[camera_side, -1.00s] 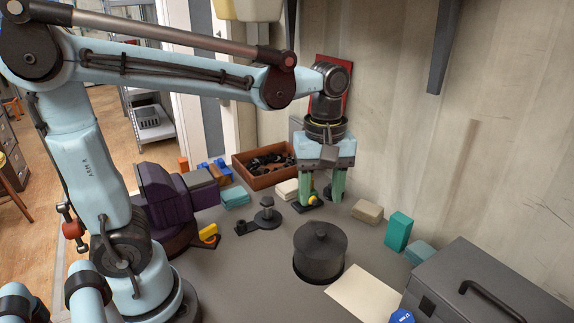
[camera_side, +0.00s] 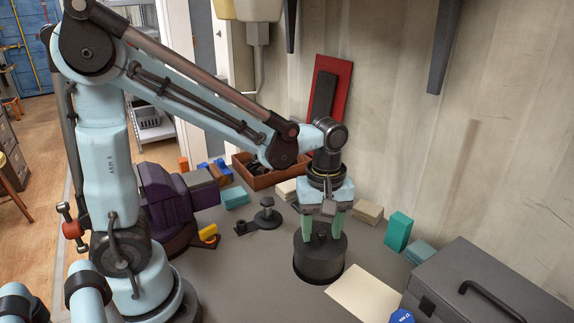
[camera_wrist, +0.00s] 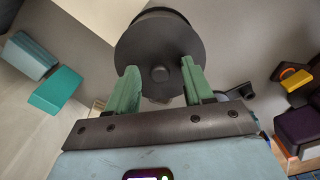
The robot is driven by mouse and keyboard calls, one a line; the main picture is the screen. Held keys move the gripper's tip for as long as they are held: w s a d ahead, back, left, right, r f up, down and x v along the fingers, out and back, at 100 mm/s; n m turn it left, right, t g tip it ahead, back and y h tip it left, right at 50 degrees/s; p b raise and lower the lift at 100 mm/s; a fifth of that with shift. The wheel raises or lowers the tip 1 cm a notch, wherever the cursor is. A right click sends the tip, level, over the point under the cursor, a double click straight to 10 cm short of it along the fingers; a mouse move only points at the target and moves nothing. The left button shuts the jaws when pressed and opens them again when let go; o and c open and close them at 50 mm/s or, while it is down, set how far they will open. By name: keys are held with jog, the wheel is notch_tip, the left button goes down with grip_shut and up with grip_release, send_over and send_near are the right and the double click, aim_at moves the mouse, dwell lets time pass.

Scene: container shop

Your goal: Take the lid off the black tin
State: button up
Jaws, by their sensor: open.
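The black tin (camera_side: 319,265) stands upright on the grey bench in the side view, with its lid on. The round lid (camera_wrist: 160,45) and its small knob (camera_wrist: 160,73) show in the wrist view. My gripper (camera_side: 321,232) is over the tin, pointing down, its green fingers at the lid's top. In the wrist view my gripper (camera_wrist: 158,75) is open, with one finger on each side of the knob and a gap to it. In the side view the fingers hide the knob. Whether the fingertips touch the lid, I cannot tell.
A purple vise (camera_side: 172,200) is left of the tin, with a black clamp piece (camera_side: 265,216) between. A paper sheet (camera_side: 364,297) lies right of the tin, before a grey toolbox (camera_side: 487,288). Teal (camera_side: 398,232) and cream blocks (camera_side: 368,212) stand behind, near a brown tray (camera_side: 268,175).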

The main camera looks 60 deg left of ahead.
grip_shut()
dwell(0.3)
